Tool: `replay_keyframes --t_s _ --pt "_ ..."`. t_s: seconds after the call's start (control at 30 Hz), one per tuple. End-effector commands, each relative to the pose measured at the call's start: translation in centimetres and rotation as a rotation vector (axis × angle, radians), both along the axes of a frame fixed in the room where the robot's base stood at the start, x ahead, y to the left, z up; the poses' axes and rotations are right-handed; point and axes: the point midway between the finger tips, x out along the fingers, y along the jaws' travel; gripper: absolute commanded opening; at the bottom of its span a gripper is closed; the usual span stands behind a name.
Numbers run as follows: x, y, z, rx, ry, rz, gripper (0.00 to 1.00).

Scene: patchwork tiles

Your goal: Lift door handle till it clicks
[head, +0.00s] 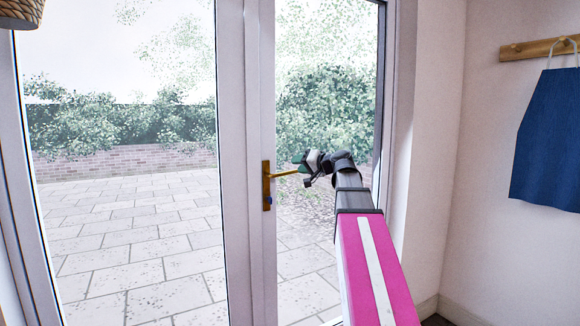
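A brass door handle (285,173) sticks out to the right from its upright brass plate (266,186) on the white frame of a glass door (259,110). The lever looks about level, tilting slightly up toward its right end. A small blue spot shows low on the plate. My gripper (305,168) is at the free right end of the lever and appears to touch or overlap it. Its fingers are small, dark and partly hidden, so I cannot tell whether they close around the lever. My pink and grey arm reaches up from the lower right.
A blue apron (548,138) hangs from a wooden peg rail (540,47) on the right wall. A woven basket or shade (21,13) shows at the top left. A paved patio, brick wall and hedge lie beyond the glass. The door appears shut.

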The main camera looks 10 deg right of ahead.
Motion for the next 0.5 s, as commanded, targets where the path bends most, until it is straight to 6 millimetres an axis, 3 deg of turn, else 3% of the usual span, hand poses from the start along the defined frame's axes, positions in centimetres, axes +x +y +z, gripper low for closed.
replay_keyframes --t_s 0.2,0.5 --pt "-1.8 -1.5 0.3 -0.001 0.0 -0.001 0.43" --pt "-2.0 -1.8 0.3 -0.001 0.0 -0.001 0.43"
